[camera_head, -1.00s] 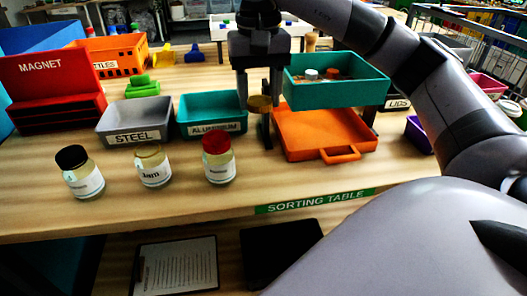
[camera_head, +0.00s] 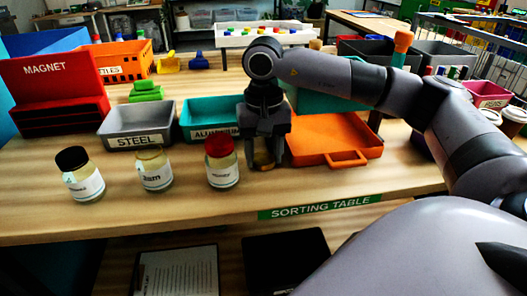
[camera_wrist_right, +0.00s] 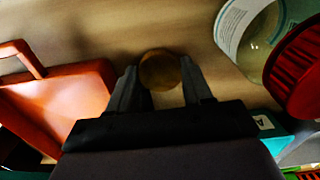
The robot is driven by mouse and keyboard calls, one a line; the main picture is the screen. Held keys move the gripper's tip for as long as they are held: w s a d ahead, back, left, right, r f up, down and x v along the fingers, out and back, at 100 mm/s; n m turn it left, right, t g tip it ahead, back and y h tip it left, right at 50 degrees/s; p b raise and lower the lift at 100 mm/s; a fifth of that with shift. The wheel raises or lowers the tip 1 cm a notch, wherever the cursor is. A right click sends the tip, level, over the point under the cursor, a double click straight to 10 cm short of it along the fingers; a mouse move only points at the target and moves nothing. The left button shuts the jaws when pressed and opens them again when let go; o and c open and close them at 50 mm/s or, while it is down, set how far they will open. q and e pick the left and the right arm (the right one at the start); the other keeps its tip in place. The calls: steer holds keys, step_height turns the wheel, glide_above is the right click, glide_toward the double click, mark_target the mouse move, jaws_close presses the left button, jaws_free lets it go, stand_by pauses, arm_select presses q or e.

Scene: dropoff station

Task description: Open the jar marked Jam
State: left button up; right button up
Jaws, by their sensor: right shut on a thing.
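The jar marked Jam (camera_head: 156,171) stands upright on the table between two other jars. Its top looks pale, with no dark or coloured lid visible on it. My right gripper (camera_head: 263,163) is low over the table, right of the red-lidded jar, pointing down. It is shut on a round gold-brown lid (camera_head: 263,158). In the right wrist view the lid (camera_wrist_right: 160,70) sits between the two fingertips. I cannot tell whether the lid touches the table. My left gripper is not in view.
A black-lidded jar (camera_head: 80,175) stands left of the Jam jar and a red-lidded jar (camera_head: 221,163) right of it. The steel bin (camera_head: 139,125), the aluminum bin (camera_head: 207,117) and an orange tray (camera_head: 334,138) lie behind. The front table strip is clear.

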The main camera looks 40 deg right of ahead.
mark_target(263, 159)
steer(key=shift+f, duration=0.2)
steer(key=o, duration=1.2)
steer(key=shift+c, duration=0.2)
steer(key=shift+r, duration=0.15)
steer(key=shift+r, duration=0.25)
step_height(263, 159, up, 12)
steer(key=p, duration=0.1)
steer(key=shift+f+p, duration=0.15)
steer(key=shift+p, duration=0.2)
